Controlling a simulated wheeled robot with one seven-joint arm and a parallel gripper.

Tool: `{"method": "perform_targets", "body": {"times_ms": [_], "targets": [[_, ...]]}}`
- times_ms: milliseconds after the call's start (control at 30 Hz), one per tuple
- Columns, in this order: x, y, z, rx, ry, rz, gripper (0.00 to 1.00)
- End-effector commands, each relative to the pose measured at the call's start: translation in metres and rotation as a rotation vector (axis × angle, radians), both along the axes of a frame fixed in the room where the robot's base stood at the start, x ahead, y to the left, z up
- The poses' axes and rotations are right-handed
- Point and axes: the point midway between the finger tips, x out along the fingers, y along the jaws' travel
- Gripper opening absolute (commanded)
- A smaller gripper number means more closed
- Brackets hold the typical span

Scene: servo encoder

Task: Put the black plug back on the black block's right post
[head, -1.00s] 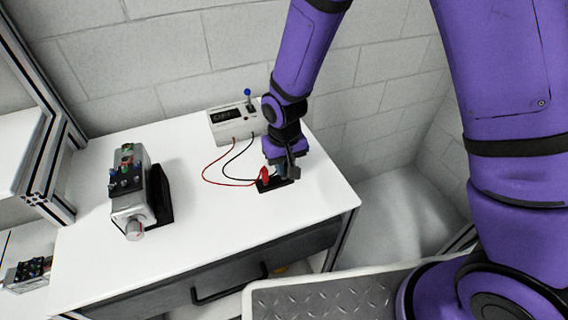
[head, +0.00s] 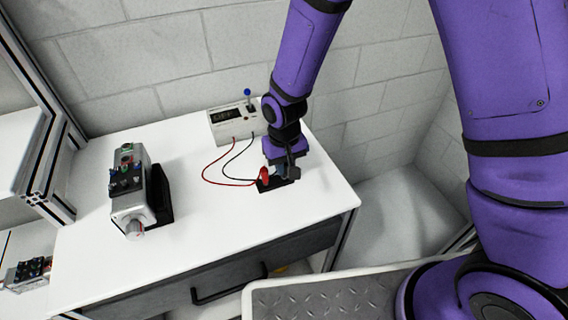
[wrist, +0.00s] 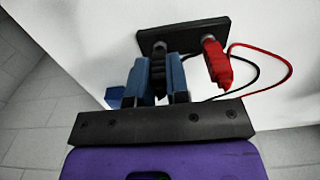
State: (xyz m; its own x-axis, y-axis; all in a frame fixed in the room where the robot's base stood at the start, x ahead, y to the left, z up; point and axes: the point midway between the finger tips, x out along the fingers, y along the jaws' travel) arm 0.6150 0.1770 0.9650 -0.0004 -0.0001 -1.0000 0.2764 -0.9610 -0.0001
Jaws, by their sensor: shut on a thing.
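The black block (head: 272,185) lies on the white table near its right edge, and it shows at the top of the wrist view (wrist: 190,36). The red plug (head: 264,174) stands on the block's left post; in the wrist view it is the red plug at right (wrist: 217,64). My gripper (head: 286,172) is over the block's right end. In the wrist view its blue fingers are shut on the black plug (wrist: 158,72), which is lined up with the other post and appears to meet it. The fingers partly hide that contact, so I cannot tell how fully it is seated.
A grey meter box (head: 232,125) with a small display and a blue-tipped lever stands behind, with red and black leads running to the plugs. A silver motor unit (head: 130,190) on a black mount stands at left. The table (head: 215,215) between is clear.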

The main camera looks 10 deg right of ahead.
Motion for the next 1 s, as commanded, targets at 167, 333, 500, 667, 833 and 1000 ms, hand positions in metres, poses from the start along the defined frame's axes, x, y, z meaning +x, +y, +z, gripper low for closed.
{"method": "perform_targets", "body": {"times_ms": [167,333,500,667,833,1000], "targets": [[0.0001,0.0001,-0.0019,0.0,0.0,0.0,0.0],[0.0001,0.0001,-0.0021,0.0,0.0,0.0,0.23],[0.0001,0.0,-0.0021,0.0,0.0,0.0,0.46],[0.0,0.0,-0.0021,0.0,0.0,0.0,0.46],[0.0001,0.0,-0.002,0.0,0.0,0.0,0.46],[0.0005,0.0002,0.0054,0.002,-0.002,0.0,0.46]]}}
